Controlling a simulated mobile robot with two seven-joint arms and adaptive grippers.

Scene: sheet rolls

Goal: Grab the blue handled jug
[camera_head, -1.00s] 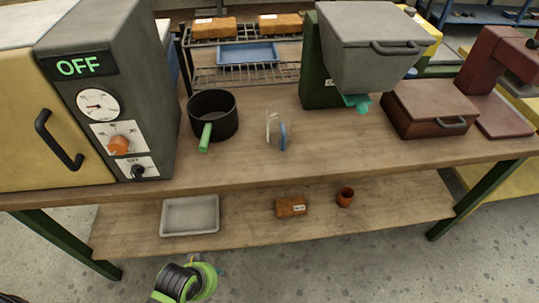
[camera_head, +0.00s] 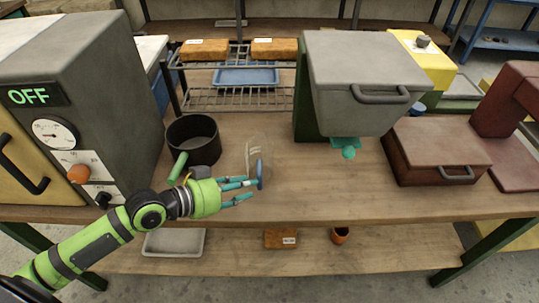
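A clear jug with a blue handle (camera_head: 261,174) stands upright on the wooden workbench (camera_head: 330,190), right of the dark pot. Its clear body (camera_head: 255,150) is hard to make out. My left gripper (camera_head: 246,190) reaches in from the left, with its teal fingers spread apart at the handle's near side. The fingertips overlap the lower handle in the picture; I cannot tell whether they touch it. The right gripper is not in view.
A dark pot (camera_head: 193,138) with a green handle (camera_head: 178,166) stands close to my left gripper. A grey oven (camera_head: 90,100) is at left, a grey hopper (camera_head: 365,85) and red-brown box (camera_head: 435,150) at right. The bench's front right is clear.

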